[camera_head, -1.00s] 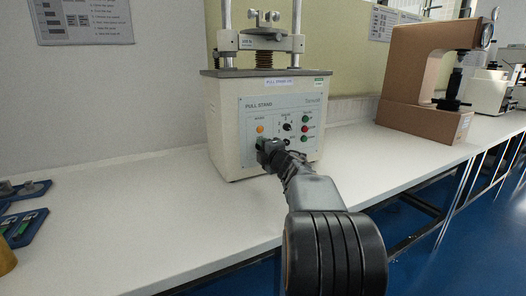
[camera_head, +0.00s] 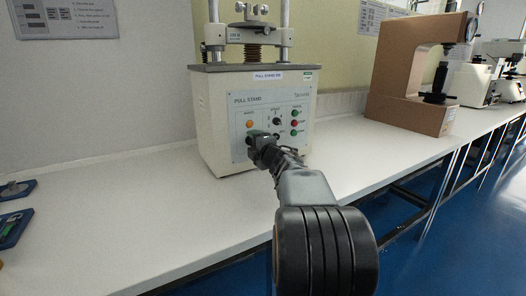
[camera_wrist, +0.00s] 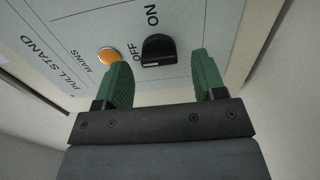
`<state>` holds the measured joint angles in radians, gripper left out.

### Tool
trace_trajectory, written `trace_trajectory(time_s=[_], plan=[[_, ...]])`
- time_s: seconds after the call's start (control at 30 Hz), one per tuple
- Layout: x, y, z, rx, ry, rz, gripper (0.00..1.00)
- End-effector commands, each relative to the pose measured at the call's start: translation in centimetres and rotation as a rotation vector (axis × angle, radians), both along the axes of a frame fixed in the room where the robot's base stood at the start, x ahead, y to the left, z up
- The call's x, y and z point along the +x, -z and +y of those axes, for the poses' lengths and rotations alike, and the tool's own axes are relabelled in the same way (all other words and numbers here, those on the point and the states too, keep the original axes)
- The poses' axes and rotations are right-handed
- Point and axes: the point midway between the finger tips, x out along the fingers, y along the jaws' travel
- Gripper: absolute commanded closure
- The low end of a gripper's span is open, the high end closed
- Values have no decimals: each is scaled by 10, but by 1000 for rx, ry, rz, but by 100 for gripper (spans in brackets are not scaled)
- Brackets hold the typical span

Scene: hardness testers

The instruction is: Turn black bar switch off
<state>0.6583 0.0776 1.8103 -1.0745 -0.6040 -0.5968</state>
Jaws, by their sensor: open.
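The black bar switch (camera_wrist: 158,50) is on the grey front panel (camera_wrist: 75,28) of the pull stand, between the printed words OFF and ON. An orange lamp (camera_wrist: 109,57) marked MAINS is beside it. My gripper (camera_wrist: 160,60) is open, with one green-padded finger on each side of the switch in the picture. A gap shows between the switch and each finger; I cannot tell the depth. In the head view, my gripper (camera_head: 256,141) is at the panel just below the orange lamp (camera_head: 250,124) and hides the switch.
The pull stand (camera_head: 212,118) stands on a long white bench (camera_head: 120,220). To the right on its panel are another black knob (camera_head: 277,121) and a red button (camera_head: 294,124). A brown tester (camera_head: 410,105) stands further right. Blue trays (camera_head: 14,226) lie at the left.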

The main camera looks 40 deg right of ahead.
Motion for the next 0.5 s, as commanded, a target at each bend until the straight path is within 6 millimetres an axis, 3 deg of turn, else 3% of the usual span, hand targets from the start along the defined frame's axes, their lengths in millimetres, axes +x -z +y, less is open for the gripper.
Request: trace_trajectory(time_s=[0.5], plan=[[-98, -2, 13, -1, 3, 0, 36]])
